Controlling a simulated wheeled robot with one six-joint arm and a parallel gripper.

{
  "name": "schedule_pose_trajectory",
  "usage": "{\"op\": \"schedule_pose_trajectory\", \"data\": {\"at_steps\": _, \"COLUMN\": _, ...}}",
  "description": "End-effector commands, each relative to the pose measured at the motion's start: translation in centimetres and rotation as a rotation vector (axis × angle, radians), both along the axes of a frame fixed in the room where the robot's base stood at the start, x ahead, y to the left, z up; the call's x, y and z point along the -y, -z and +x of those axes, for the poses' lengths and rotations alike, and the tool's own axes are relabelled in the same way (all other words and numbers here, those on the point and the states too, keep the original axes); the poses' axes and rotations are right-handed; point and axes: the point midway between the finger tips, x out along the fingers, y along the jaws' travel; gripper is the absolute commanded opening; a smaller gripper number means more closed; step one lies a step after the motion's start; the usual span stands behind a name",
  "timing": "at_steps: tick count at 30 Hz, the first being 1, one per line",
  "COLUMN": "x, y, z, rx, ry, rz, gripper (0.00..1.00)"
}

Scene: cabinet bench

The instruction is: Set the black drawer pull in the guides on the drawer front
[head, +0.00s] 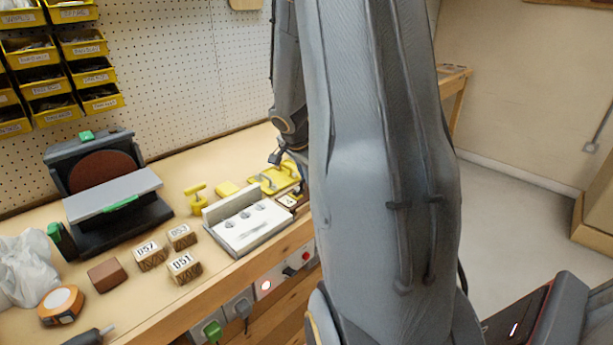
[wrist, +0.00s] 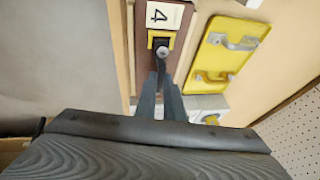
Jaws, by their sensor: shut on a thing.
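My gripper (wrist: 163,80) is shut on the black drawer pull (wrist: 161,58), which shows as a dark piece between and beyond the fingertips in the wrist view. The pull's far end lies at the yellow guide (wrist: 152,36) on the brown drawer front (wrist: 145,62), beside a white label reading 4 (wrist: 164,15). I cannot tell whether the pull is seated in the guide or just above it. In the head view a small part of the labelled drawer front (head: 287,201) shows, while my arm hides the gripper's tips and the pull.
A pale fixture box (head: 245,228), numbered wooden blocks (head: 150,257) and a disc sander (head: 105,185) stand further left on the bench.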

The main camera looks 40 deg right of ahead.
Motion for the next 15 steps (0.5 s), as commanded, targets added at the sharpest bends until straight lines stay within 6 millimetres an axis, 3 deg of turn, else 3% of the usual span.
{"op": "schedule_pose_trajectory", "data": {"at_steps": 15, "x": 0.01, "y": 0.40, "z": 0.03, "rx": 0.000, "ry": -0.001, "rz": 0.000, "gripper": 0.00}}
